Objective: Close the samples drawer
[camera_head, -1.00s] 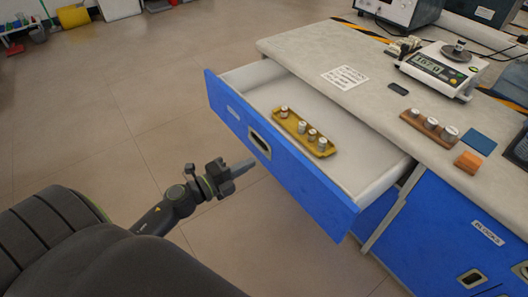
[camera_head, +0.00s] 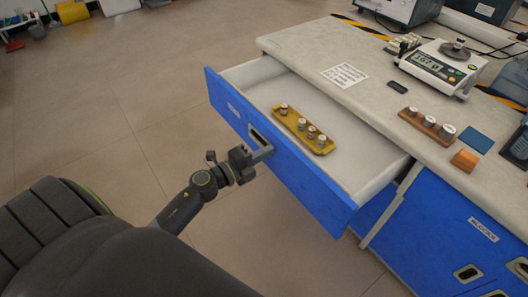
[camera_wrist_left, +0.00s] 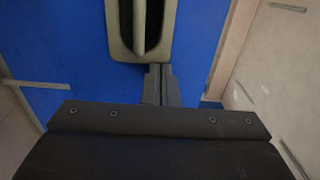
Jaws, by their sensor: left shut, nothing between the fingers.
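The samples drawer (camera_head: 300,187) has a blue front and is pulled well out of the bench. A yellow tray (camera_head: 295,126) with several small capped vials lies inside it. The drawer's recessed handle (camera_head: 257,137) also shows in the left wrist view (camera_wrist_left: 124,40). My left gripper (camera_head: 264,152) is shut and empty, its fingertips at the drawer front just below the handle. In the left wrist view the closed fingers (camera_wrist_left: 159,82) overlap the handle's lower right edge; whether they touch the front I cannot tell. My right gripper is not in view.
The bench top (camera_head: 330,45) carries a scale (camera_head: 436,66), a wooden block with several vials (camera_head: 426,125), an orange block (camera_head: 465,160) and a blue pad (camera_head: 477,141). A blue cabinet (camera_head: 440,235) stands to the right. The floor before the drawer is clear.

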